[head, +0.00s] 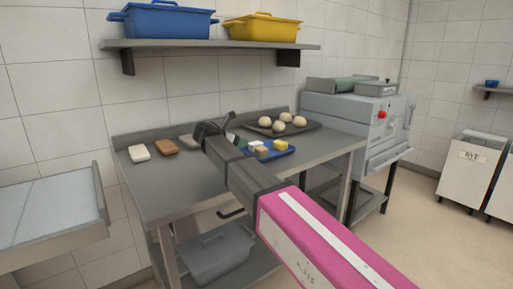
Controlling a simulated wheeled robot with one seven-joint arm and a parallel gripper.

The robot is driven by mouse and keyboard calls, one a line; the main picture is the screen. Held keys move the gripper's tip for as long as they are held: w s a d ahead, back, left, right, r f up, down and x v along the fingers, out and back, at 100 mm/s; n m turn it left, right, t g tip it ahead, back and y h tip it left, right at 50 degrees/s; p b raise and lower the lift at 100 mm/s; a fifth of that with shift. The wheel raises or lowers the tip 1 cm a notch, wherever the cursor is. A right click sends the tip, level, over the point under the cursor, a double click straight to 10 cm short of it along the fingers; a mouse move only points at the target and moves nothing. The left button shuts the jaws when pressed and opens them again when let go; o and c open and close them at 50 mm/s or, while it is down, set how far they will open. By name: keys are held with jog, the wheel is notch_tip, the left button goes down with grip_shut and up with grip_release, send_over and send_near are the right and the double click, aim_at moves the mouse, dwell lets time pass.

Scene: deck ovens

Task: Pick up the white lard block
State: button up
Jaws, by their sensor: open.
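A small white block (255,146) sits among small cubes on a blue tray (291,152) on the steel table, next to a yellow cube (281,144) and a brown cube (262,152). A larger white slab (139,153) lies at the table's left, beside a brown slab (164,146) and a pale slab (188,141). I cannot tell for certain which white piece is the lard. My gripper (221,125) is open above the table, between the slabs and the tray. It appears empty. My arm hides part of the tray's left side and the table.
A dark baking tray (309,127) with several dough balls stands behind the blue tray. A wall shelf (215,45) with blue and yellow bins hangs above. A grey oven (350,127) stands at the right. The table's front left is clear.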

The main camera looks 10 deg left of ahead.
aim_at(253, 143)
jog(key=shift+x, duration=3.55)
jog(key=shift+a, duration=0.1)
jog(key=c, duration=0.6)
